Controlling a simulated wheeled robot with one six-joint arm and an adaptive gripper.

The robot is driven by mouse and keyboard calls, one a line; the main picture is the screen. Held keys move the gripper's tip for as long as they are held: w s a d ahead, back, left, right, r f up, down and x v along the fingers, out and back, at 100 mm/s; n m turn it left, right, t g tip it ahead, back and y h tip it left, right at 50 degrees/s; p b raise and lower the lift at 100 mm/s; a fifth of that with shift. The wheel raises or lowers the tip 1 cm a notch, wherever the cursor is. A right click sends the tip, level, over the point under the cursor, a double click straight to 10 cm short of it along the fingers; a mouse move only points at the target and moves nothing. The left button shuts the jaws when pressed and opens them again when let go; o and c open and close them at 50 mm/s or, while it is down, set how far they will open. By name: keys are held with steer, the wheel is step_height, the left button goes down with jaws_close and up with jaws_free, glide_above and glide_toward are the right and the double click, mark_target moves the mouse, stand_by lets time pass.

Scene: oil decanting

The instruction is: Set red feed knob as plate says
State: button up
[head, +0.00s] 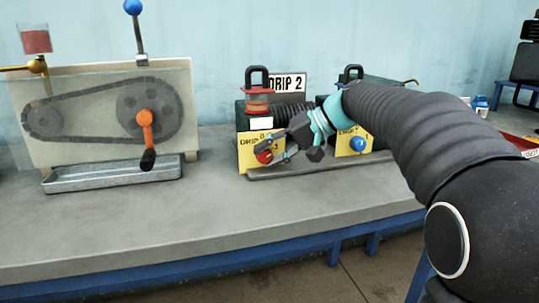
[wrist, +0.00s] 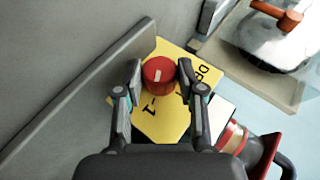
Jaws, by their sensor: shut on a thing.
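The red feed knob (head: 264,156) sits on a yellow plate (head: 247,165) marked DRIP, with position marks around the knob. In the wrist view the red knob (wrist: 159,72) carries a pale pointer mark, and the yellow plate (wrist: 168,128) shows a "1" and part of "DRIP". My gripper (head: 270,152) is closed around the knob; in the wrist view its fingers (wrist: 160,76) lie on both sides of it. A white sign (head: 287,83) behind reads "DRIP 2". Which mark the pointer meets is too small to tell.
A blue knob (head: 357,144) on a second yellow plate (head: 342,150) is to the right. A red-capped oil cup (head: 257,98) stands above the red knob. At left are a chain panel (head: 70,85), an orange crank (head: 146,130) and a metal tray (head: 115,176). The bench front (head: 200,222) is clear.

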stand_by(0.3)
steer(key=o, duration=1.1)
steer(key=shift+o, duration=0.2)
